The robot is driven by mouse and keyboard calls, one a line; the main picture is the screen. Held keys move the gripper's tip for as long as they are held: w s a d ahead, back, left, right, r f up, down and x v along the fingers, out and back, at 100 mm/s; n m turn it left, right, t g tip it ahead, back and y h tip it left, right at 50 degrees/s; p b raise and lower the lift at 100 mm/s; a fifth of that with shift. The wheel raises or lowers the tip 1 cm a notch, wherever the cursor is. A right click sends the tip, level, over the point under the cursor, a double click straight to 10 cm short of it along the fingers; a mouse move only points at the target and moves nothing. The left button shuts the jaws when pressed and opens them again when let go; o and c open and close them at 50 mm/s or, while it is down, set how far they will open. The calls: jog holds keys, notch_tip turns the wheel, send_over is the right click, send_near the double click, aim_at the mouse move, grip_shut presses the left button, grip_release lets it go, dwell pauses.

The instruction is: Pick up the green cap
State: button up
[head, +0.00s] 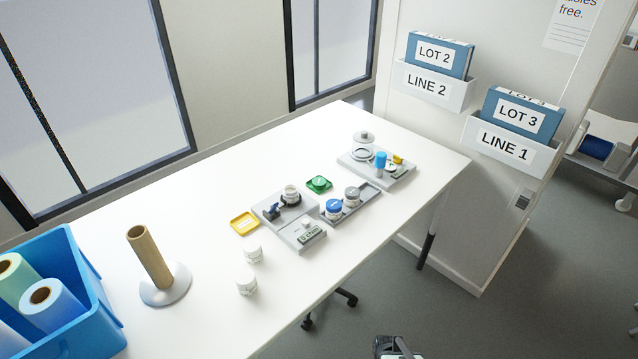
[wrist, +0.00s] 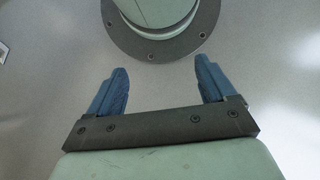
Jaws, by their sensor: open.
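The green cap (head: 319,184) is a small, bright green piece with a pale mark on top. In the head view it lies on the white table (head: 205,245), just behind the grey stations; whether it sits on a green base is too small to tell. My gripper (wrist: 161,72) shows in the wrist view with its two blue fingers spread apart and nothing between them. The cap is not in the wrist view, and my gripper is well away from it.
A yellow square piece (head: 244,223) and two white jars (head: 247,284) stand left. A brown post (head: 149,256) and blue bin (head: 88,289) are farther left.

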jog(key=w+d+r+n+t, duration=0.1)
jog(key=w+d+r, duration=0.2)
jog(key=w+r, duration=0.55)
jog(key=w+d+r+n+t, duration=0.15)
jog(key=w+r, duration=0.35)
jog(key=w, duration=0.7)
jog(key=w+d+r+t, duration=0.1)
jog(key=w+d+r, duration=0.2)
jog(key=w+r, duration=0.55)
jog(key=w+d+r+n+t, duration=0.2)
jog(key=w+d+r, duration=0.2)
jog(key=w+r, duration=0.6)
notch_tip(320, 180, up, 16)
jog(key=r+n, duration=0.1)
jog(key=n, duration=1)
send_over(318, 181)
jog(key=shift+m+t, duration=0.25)
jog(key=shift+t, duration=0.2)
notch_tip(318, 181, down, 14)
jog(key=shift+r, duration=0.25)
